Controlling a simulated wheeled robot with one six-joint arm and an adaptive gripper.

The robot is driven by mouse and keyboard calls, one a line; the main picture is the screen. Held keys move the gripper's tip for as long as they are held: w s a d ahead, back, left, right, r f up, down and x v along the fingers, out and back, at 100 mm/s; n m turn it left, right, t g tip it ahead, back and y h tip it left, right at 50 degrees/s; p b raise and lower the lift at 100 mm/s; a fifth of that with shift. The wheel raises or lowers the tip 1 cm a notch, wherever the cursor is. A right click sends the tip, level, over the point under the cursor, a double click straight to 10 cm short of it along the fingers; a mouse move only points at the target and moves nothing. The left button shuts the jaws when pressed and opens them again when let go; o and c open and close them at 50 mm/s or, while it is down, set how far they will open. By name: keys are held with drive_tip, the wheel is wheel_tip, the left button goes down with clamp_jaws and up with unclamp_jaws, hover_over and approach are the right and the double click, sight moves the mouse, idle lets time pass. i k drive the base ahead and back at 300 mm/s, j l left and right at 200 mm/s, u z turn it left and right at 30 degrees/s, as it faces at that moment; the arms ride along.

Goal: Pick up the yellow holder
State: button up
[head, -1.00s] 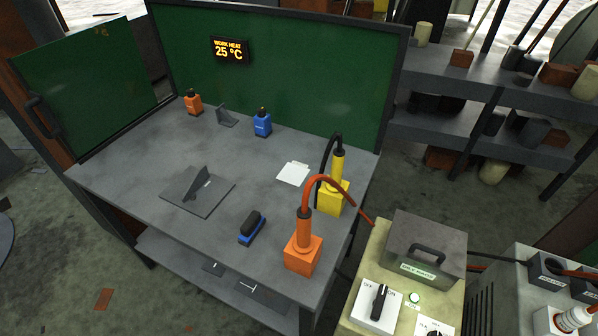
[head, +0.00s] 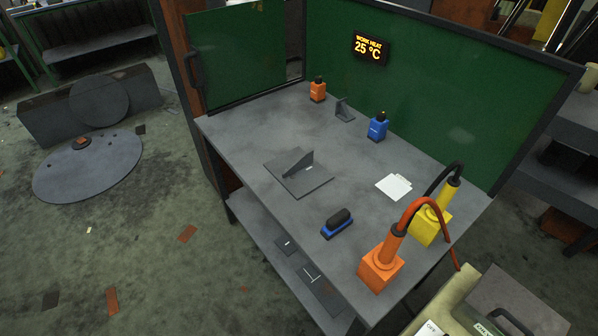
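The yellow holder (head: 430,224) stands upright at the right end of the grey workbench (head: 240,128). It has a square yellow base and a yellow torch-like handle (head: 447,193) with a black hose arching from its top. The orange holder (head: 380,270) stands in front of it, with an orange handle and a red hose that partly covers the yellow holder. My gripper is not in the head view.
A blue-based brush (head: 337,223), a metal plate with an upright fin (head: 298,172), white papers (head: 393,187), a blue bottle (head: 377,127) and an orange bottle (head: 318,89) are on the bench. Green screens stand behind. A machine (head: 500,305) is at lower right. Floor at left is mostly open.

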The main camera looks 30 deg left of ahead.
sight(447, 192)
drive_tip(key=i+j+z, duration=0.15)
drive_tip(key=j+z, duration=0.2)
drive_tip(key=i+j+z, duration=0.1)
drive_tip(key=j+z, duration=0.25)
drive_tip(key=i+j+z, duration=0.1)
drive_tip(key=j+z, duration=0.25)
drive_tip(key=l, duration=0.1)
